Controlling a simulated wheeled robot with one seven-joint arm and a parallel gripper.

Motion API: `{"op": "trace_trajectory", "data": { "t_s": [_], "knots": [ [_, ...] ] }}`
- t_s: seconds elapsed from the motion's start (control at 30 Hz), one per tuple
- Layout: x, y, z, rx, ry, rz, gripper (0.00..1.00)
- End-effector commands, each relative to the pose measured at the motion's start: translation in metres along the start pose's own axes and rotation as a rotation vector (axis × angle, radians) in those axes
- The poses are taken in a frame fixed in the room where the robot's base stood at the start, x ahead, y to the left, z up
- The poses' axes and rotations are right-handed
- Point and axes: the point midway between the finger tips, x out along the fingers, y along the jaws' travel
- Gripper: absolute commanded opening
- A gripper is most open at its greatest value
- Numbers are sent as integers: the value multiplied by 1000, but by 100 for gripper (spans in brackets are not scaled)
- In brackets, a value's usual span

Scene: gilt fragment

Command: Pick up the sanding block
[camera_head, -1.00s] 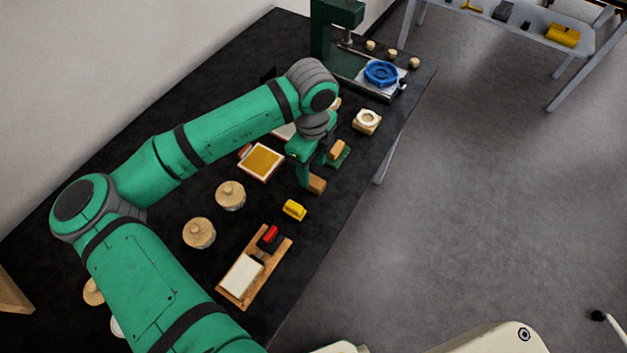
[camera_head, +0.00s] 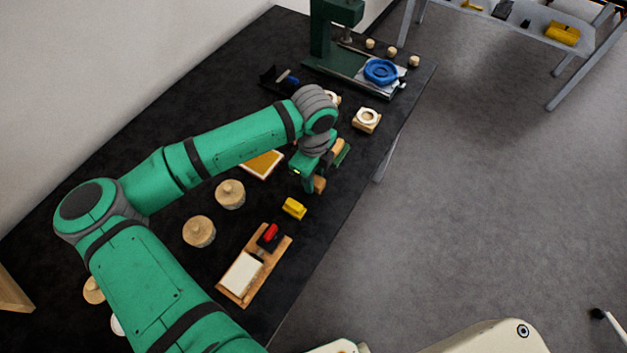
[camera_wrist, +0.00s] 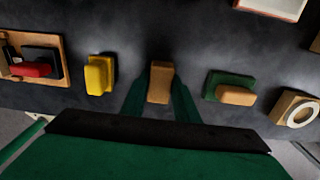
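A tan block (camera_head: 319,185), which I take to be the sanding block, lies on the black bench near its right edge. In the wrist view the tan block (camera_wrist: 161,82) stands between the two green fingers of my gripper (camera_wrist: 160,92). A finger is on each side of it, with no clear grip seen. In the head view my gripper (camera_head: 312,178) is low over the bench at this block and partly hides it. A green block with a tan top (camera_wrist: 231,89) is to the right of it, and a yellow block (camera_wrist: 99,75) to the left.
A wooden board (camera_head: 226,284) with a white pad and a red-and-black item lies nearer on the bench. Round wooden-lidded jars (camera_head: 230,194) stand to the left. A tan block with a white ring (camera_head: 367,119) and a green press (camera_head: 322,40) are farther back.

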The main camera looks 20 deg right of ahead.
Motion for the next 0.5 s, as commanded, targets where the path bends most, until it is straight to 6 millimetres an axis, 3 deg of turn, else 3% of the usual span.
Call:
{"op": "trace_trajectory", "data": {
  "t_s": [0.5],
  "knots": [
    [-2, 0, 0, 0, 0, 1, 4]
  ]
}}
